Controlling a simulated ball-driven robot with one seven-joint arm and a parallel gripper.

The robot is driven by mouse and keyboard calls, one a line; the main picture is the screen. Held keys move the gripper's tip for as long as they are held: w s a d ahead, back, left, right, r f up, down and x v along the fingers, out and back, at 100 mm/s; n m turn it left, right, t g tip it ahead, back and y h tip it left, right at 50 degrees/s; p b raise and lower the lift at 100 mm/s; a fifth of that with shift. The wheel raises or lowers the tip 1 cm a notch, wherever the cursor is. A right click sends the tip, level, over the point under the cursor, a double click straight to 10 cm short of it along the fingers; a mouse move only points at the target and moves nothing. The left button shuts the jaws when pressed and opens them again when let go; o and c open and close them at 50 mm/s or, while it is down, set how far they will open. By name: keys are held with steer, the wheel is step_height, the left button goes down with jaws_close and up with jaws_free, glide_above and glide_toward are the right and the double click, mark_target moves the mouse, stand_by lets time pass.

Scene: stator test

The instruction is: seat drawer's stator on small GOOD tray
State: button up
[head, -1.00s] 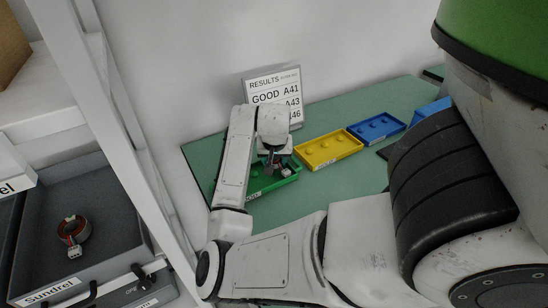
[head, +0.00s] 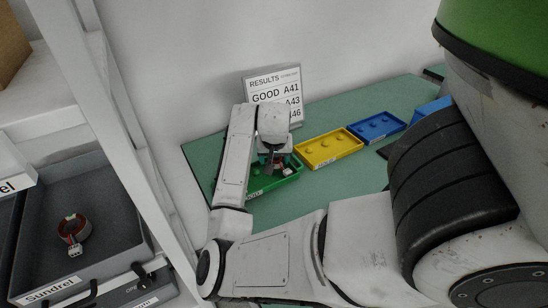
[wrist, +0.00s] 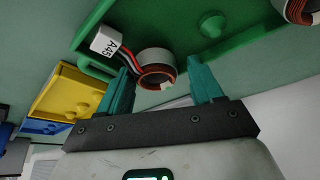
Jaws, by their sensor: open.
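The green tray (head: 284,181) lies on the bench under my gripper (head: 272,166). In the wrist view its green rim (wrist: 240,52) crosses the top. A stator (wrist: 155,58), a pale ring with copper windings and a white plug tagged A45 (wrist: 106,44), is between my open fingers (wrist: 163,78). I see gaps beside it, but cannot tell whether it sits on a peg. A second stator (wrist: 301,10) is cut off at the upper right. Another stator (head: 73,228), reddish with a white plug, lies in the grey open drawer (head: 110,215) at the left.
A yellow tray (head: 329,149) and a blue tray (head: 376,127) lie to the right on the green bench (head: 345,185). A RESULTS sign (head: 272,88) listing GOOD stands behind my gripper. A white rack post (head: 120,130) stands between drawer and bench.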

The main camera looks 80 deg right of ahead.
steer(key=shift+r, duration=0.1)
steer(key=shift+r+p, duration=2.45)
steer(key=o, duration=0.6)
steer(key=shift+c, duration=0.2)
steer(key=v, duration=1)
steer(key=shift+r, duration=0.35)
steer(key=shift+a, duration=0.1)
